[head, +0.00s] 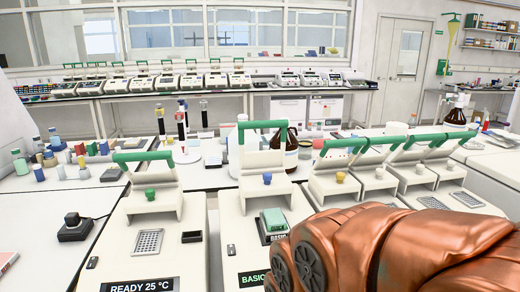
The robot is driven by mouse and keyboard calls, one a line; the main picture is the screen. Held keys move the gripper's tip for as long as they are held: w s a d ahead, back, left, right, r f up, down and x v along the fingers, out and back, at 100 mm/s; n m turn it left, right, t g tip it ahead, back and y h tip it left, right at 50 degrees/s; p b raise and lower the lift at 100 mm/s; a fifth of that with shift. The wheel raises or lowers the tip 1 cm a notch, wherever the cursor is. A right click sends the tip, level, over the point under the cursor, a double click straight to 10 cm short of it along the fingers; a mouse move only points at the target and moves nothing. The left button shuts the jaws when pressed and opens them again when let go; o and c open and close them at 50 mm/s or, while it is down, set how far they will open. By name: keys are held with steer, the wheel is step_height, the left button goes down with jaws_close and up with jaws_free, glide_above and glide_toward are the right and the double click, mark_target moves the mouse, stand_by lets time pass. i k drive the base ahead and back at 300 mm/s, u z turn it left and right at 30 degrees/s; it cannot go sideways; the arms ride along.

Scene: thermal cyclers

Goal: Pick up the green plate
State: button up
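The green plate (273,220) is a small block sitting in the well area of an open thermal cycler (240,229) near the bottom middle. This cycler has a green lid handle, a blue knob and a green-lit display that partly reads "BASIC". Its lid is raised behind the plate. My copper-coloured arm fills the lower right, just right of the plate, and covers part of that cycler. My gripper's fingers do not show.
An open cycler (125,239) reading "READY 25 °C" stands to the left. More open cyclers (335,187) stand to the right. Bottles, including a brown one (289,147), stand behind. A black device (74,229) sits at left.

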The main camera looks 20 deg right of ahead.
mark_target(275, 220)
steer(key=u, duration=2.65)
steer(key=k, duration=1.45)
steer(key=z, duration=1.15)
